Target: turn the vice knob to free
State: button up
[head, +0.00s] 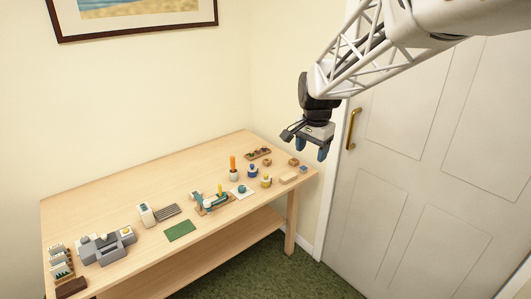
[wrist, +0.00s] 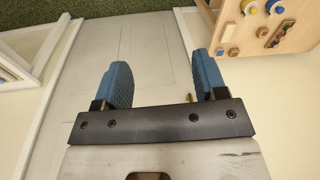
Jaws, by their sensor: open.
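A small teal device with a yellow upright part (head: 213,201) stands near the middle of the bench in the head view. It looks like the vice, but it is too small to make out its knob or how the knob is turned. My gripper (head: 311,150) is open and empty, high in the air beyond the bench's right end, in front of the door. In the wrist view my gripper (wrist: 160,75) shows two blue fingers spread apart with nothing between them. I cannot make out the vice in the wrist view.
The wooden bench (head: 160,172) also holds a grey machine (head: 105,246), a green mat (head: 180,230), an orange-topped holder (head: 233,170) and several small blocks and pots. A white door (head: 420,130) with a brass handle (head: 352,128) is at right. The bench's rear is clear.

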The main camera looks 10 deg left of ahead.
jog(key=w+a+f+m, duration=0.2)
jog(key=w+a+f, duration=0.35)
jog(key=w, duration=0.25)
jog(key=w+a+f+m, duration=0.2)
jog(key=w+a+f, duration=0.35)
jog(key=w, duration=0.25)
jog(key=m+g, duration=0.1)
jog(key=m, duration=0.2)
send_over(242, 187)
notch_tip(242, 187, down, 17)
jog(key=shift+d+f, duration=0.1)
jog(key=shift+d, duration=0.05)
jog(key=shift+w+a+f+m, duration=0.1)
jog(key=shift+a+f+m, duration=0.1)
jog(key=shift+f+m, duration=0.15)
jog(key=shift+f, duration=3.9)
jog(key=c, duration=0.9)
